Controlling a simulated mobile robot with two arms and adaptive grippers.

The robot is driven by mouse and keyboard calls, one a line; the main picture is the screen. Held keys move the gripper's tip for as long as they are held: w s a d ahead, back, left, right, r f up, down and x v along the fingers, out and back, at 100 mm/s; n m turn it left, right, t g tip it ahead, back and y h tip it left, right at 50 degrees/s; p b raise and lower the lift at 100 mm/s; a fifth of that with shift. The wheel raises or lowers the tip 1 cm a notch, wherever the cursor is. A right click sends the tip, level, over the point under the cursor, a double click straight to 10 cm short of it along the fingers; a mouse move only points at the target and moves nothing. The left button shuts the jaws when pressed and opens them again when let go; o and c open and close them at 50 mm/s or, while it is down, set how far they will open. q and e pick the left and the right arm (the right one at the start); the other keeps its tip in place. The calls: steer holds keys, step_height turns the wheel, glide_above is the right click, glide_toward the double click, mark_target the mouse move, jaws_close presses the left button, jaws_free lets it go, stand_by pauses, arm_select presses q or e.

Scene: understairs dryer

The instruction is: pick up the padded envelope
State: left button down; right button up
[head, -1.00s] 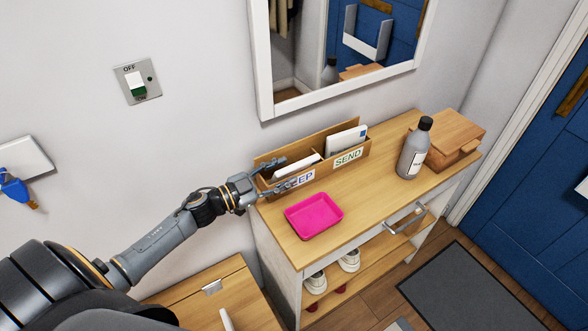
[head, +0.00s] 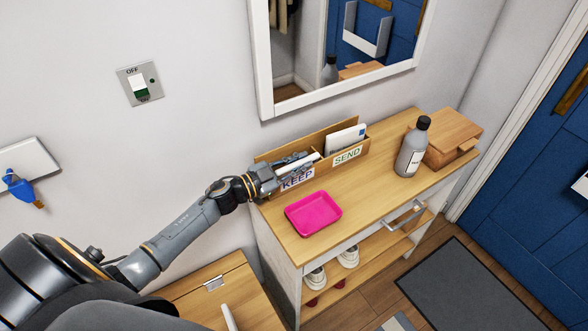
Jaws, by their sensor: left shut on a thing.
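A wooden letter holder (head: 348,157) stands on the cabinet top against the wall, with a KEEP compartment on the left and a SEND compartment on the right. A white padded envelope (head: 313,158) sits in the KEEP compartment, its upper edge showing above the front panel. My left gripper (head: 300,163) reaches in from the left over the KEEP compartment and is shut on this envelope. The fingers and the front panel hide most of it. Another white envelope with a blue mark (head: 346,138) stands in the SEND compartment. My right gripper is not in view.
A pink tray (head: 313,213) lies in front of the holder. A grey bottle (head: 413,148) and a wooden box (head: 452,137) stand at the right end of the cabinet top (head: 375,190). A framed mirror (head: 340,50) hangs above. The cabinet top between tray and bottle is clear.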

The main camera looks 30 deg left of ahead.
arm_select(q)
steer(key=shift+r, duration=0.4)
step_height(320, 180, up, 2)
steer(key=shift+r, duration=0.15)
steer(key=s+d+r+p, duration=0.1)
steer(key=s+d+r, duration=0.5)
steer(key=d+r, duration=0.5)
steer(key=w+a+n+p, duration=0.1)
steer(key=w+a+n, duration=0.1)
steer(key=a, duration=0.4)
steer(key=w+a+f+n+p, duration=0.1)
steer(key=w+a+n, duration=0.2)
steer(key=w+a, duration=0.2)
steer(key=shift+a+f+p, duration=0.25)
steer(key=shift+a+p, duration=0.15)
steer(key=shift+a, duration=0.8)
steer(key=shift+w, duration=0.15)
